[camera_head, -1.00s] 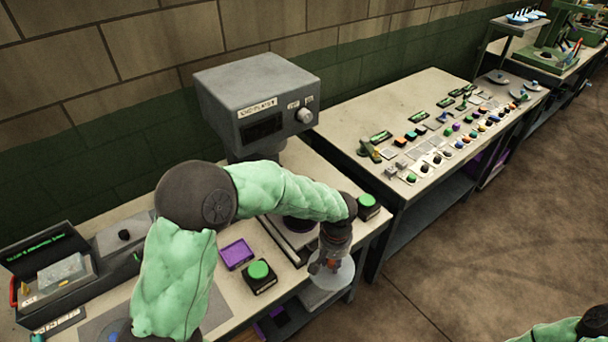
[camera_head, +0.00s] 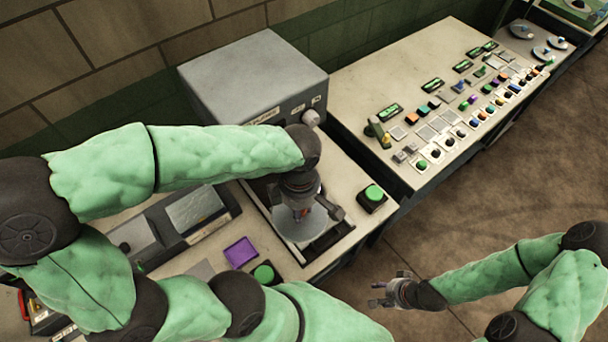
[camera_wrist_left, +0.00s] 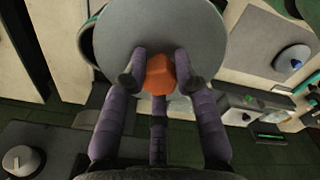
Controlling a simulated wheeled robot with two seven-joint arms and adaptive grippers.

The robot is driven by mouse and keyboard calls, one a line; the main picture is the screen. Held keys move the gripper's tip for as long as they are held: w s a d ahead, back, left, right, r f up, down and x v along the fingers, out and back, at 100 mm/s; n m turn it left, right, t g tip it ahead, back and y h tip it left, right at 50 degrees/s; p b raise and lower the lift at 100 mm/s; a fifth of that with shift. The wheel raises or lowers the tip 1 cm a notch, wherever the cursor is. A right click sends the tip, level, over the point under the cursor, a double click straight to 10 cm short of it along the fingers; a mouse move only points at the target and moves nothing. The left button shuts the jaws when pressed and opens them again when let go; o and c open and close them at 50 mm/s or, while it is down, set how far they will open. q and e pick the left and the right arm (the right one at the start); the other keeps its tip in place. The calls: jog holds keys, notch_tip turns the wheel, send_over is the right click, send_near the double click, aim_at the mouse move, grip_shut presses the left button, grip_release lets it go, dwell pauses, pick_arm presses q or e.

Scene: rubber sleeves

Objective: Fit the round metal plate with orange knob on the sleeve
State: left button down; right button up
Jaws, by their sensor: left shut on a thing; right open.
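The round metal plate (camera_head: 299,229) is a grey disc. Its orange knob (camera_wrist_left: 159,73) shows clearly in the left wrist view, between the purple fingers. My left gripper (camera_head: 300,208) is shut on the knob, with the plate (camera_wrist_left: 150,30) hanging beyond its fingertips. In the head view the plate is over the recessed platform in front of the grey machine (camera_head: 250,75). The sleeve is not visible; the plate and left gripper cover that area. Whether the plate touches anything below cannot be told. My right gripper (camera_head: 383,292) is open and empty over the floor, right of the bench.
Green push buttons (camera_head: 373,193) stand right of the platform and front left (camera_head: 264,273). A second bench (camera_head: 395,80) at the back right carries several buttons and small parts. The floor at right is clear.

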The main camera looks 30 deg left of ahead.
pick_arm(q)
jog(key=shift+a+r, duration=0.15)
jog(key=shift+w+a+n, duration=0.15)
jog(key=shift+w+n, duration=0.15)
jog(key=w+a+f, duration=0.5)
jog(key=w+f, duration=0.7)
jog(key=shift+f, duration=0.4)
jog(key=shift+a, duration=0.1)
jog(key=shift+f, duration=0.15)
jog(key=c, duration=1)
grip_release()
jog(key=shift+o, duration=0.2)
